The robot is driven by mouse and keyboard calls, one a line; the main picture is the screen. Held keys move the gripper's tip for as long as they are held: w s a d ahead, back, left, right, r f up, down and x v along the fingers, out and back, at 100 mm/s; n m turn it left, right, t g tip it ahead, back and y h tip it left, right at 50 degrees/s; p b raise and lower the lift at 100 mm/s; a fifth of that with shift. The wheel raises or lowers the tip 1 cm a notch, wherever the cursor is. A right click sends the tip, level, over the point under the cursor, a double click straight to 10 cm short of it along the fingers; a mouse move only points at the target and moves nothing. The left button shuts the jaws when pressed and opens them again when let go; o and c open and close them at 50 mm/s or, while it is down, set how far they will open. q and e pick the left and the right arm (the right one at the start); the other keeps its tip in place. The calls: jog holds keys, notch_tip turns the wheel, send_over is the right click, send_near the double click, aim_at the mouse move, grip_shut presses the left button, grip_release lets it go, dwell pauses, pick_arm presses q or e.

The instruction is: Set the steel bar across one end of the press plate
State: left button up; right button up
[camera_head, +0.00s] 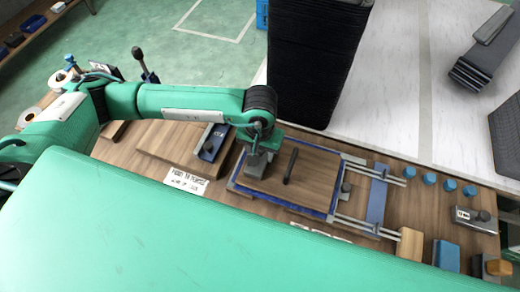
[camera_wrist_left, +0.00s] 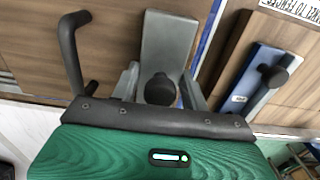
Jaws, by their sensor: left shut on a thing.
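The press plate (camera_head: 312,176) is a flat wooden board with a black handle (camera_head: 291,166), lying in a blue-edged frame on the bench. The handle also shows in the left wrist view (camera_wrist_left: 73,55). My left gripper (camera_head: 262,155) is over the plate's left end, shut on a grey steel bar (camera_head: 256,168). In the left wrist view the bar (camera_wrist_left: 168,45) has a dark knob between the fingers (camera_wrist_left: 160,92). I cannot tell whether the bar touches the plate. Another grey piece with a knob (camera_head: 346,187) sits at the plate's right end. My right gripper is not in view.
A blue crossbar (camera_head: 376,197) on steel rods stands right of the plate. Several blue knobs (camera_head: 428,178) and small blocks are further right. A blue fixture (camera_head: 212,143) lies left of the gripper. A tall black stack (camera_head: 315,60) rises behind the frame.

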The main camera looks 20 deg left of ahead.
pick_arm(q)
jog(key=o, duration=0.8)
jog(key=shift+f, duration=0.15)
jog(key=o, duration=0.5)
jog(key=shift+c, duration=0.2)
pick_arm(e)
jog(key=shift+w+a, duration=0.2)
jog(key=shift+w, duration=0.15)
pick_arm(q)
jog(key=shift+r+p, duration=0.3)
notch_tip(320, 180, up, 4)
jog(key=shift+r+b, duration=0.15)
jog(key=shift+b, duration=0.75)
notch_tip(320, 180, up, 7)
jog(key=shift+b, duration=0.7)
jog(key=shift+r, duration=0.25)
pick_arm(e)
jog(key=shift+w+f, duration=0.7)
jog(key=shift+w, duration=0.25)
